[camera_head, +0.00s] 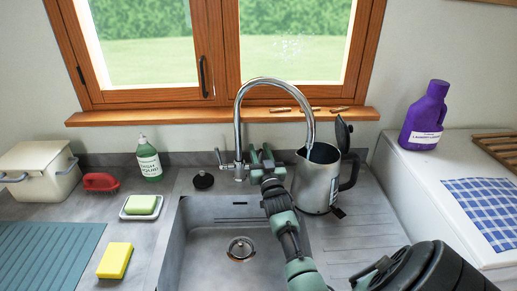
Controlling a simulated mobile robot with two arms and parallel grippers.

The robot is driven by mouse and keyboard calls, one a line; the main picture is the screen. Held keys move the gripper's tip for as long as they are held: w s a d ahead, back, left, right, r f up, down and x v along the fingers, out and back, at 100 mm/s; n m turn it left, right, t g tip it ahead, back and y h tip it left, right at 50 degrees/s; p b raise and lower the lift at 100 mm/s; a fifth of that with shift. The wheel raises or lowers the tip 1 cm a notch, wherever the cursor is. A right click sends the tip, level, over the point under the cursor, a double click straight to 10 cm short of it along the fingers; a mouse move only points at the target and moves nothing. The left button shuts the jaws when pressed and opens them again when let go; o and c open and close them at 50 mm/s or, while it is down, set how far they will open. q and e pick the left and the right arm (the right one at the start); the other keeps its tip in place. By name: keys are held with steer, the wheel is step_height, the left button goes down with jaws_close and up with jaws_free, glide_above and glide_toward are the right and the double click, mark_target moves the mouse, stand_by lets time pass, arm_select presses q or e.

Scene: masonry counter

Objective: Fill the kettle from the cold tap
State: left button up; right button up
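The curved steel tap (238,120) stands behind the sink (205,240). One tap lever (220,158) shows on its left side; its right side is partly hidden by my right gripper (262,153). That gripper's two green fingers are spread apart beside the tap body; I cannot tell whether they touch a lever. The steel kettle (314,188) stands upright at the sink's right edge, its black lid (343,135) raised. The spout end hangs over the kettle's open mouth, with a bluish streak there that may be water. My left gripper is out of view.
Left of the sink are a green soap bottle (149,160), a green soap bar (141,205) on a dish, a yellow sponge (115,260) and a red brush (101,182). A black plug (203,180) lies near the tap. A purple detergent bottle (425,117) stands right.

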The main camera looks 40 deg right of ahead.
steer(key=b+v, duration=0.1)
steer(key=v, duration=0.5)
steer(key=shift+s, duration=0.2)
